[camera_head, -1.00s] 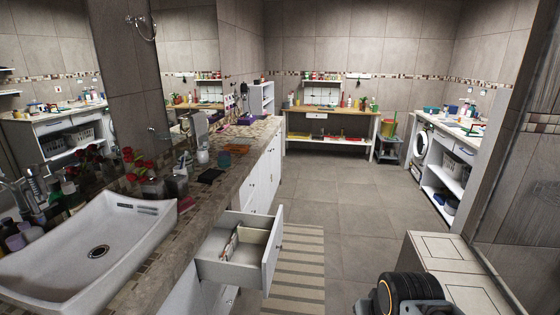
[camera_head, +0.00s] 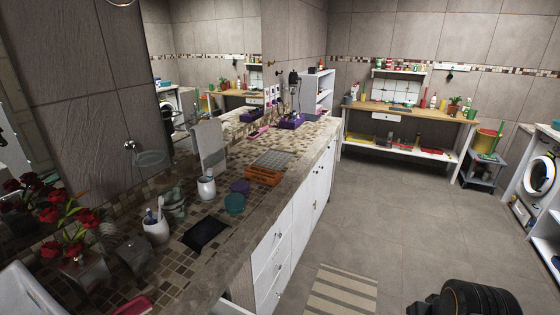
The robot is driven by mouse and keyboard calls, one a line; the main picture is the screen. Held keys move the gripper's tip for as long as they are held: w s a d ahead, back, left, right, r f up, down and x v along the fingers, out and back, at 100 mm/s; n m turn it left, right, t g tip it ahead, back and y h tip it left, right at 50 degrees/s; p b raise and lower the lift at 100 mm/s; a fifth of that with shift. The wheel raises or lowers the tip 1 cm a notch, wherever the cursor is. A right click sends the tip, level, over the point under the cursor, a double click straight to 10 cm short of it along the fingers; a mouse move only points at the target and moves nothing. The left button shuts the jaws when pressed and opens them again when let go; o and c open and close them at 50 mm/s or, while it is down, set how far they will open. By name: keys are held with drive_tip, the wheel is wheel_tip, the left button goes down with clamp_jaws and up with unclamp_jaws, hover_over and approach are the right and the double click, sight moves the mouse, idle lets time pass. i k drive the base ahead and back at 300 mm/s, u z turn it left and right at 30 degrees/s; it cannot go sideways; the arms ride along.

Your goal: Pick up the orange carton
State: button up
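An orange, low, slatted box-like thing (camera_head: 263,176) lies on the mosaic countertop to the left. It is the only orange thing I see near, but I cannot tell for sure that it is the carton. A grey gridded piece (camera_head: 275,159) lies against its far side. My gripper is not in view. Only a black rounded part of my arm shows at the bottom right, far from the orange thing and over the floor.
Teal (camera_head: 235,204) and purple (camera_head: 240,187) bowls, a white jug (camera_head: 206,188), a black pad (camera_head: 206,233) and a toothbrush cup (camera_head: 156,231) stand nearer on the counter. White cabinets (camera_head: 290,232) run below. The tiled floor (camera_head: 385,215) is clear beyond the striped rug (camera_head: 340,290).

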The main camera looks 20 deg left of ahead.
sight(271, 177)
drive_tip(key=i, duration=1.7)
drive_tip(key=u, duration=2)
drive_tip(key=i, duration=0.45)
drive_tip(key=u, duration=0.05)
